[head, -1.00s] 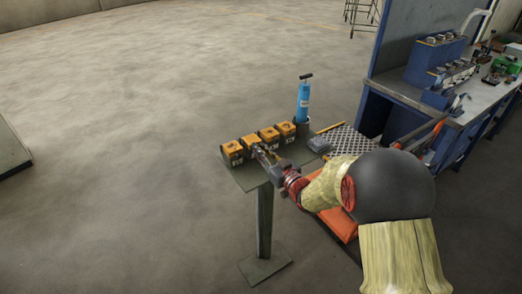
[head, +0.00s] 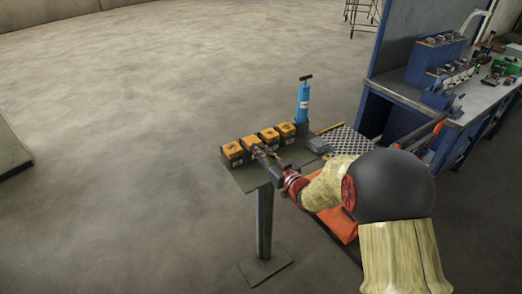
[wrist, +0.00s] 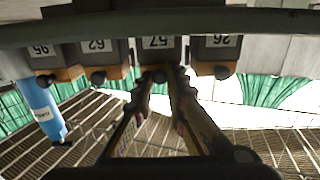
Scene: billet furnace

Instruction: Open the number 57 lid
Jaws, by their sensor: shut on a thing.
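The number 57 box (wrist: 158,50) is dark with a white label, between the boxes labelled 62 and 26. The wrist view is upside down. Its orange lid (head: 249,141) is second from the left in the head view and looks closed. My gripper (wrist: 160,80) is shut on the dark round knob at the front of this lid. The fingers hide most of that lid in the wrist view. In the head view my gripper (head: 259,152) reaches the box from the front.
Boxes 26 (wrist: 218,48), 62 (wrist: 100,50) and 95 (wrist: 42,52) stand close on both sides on a small pedestal table (head: 252,180). A blue pump-like cylinder (head: 303,103) stands at the back right. A blue workbench (head: 415,105) is farther right. Open floor lies left.

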